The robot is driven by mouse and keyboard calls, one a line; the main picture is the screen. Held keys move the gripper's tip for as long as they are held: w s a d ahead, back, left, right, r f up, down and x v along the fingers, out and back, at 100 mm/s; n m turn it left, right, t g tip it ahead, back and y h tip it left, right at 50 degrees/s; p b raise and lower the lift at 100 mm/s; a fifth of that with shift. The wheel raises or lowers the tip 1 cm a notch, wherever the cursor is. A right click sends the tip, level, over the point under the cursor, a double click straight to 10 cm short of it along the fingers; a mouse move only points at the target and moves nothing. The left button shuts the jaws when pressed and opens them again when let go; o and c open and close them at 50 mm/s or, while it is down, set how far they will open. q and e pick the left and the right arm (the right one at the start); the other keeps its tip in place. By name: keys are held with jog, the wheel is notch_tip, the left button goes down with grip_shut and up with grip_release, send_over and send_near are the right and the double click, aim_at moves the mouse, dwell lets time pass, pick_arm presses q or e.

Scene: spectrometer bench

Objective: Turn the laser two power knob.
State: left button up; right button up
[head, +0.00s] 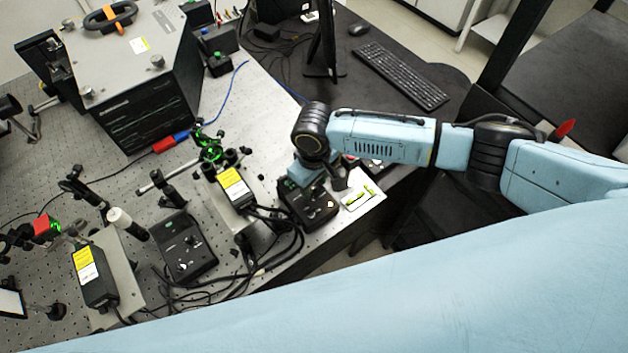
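Two black laser control boxes stand on the perforated bench. One box (313,212) is at the bench's right edge, partly covered by my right gripper. The other box (190,262) is left of it and uncovered, with small controls on its top. I cannot read which box belongs to laser two, and I cannot make out the power knob under the gripper. My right gripper (322,181) is low over the back part of the right box. Its fingertips are small and partly hidden by my wrist, so touching and opening are unclear. My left gripper is not in view.
Laser heads with yellow labels (233,185) (88,272) stand beside the boxes. Black cables (284,238) loop between them. A white card with yellow-green marks (364,195) lies right of the right box. A large black instrument (150,105), monitor and keyboard (400,76) are farther back.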

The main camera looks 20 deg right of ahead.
aim_at(314, 187)
jog(key=shift+r, duration=0.1)
notch_tip(314, 187, up, 13)
dwell(0.6)
dwell(0.4)
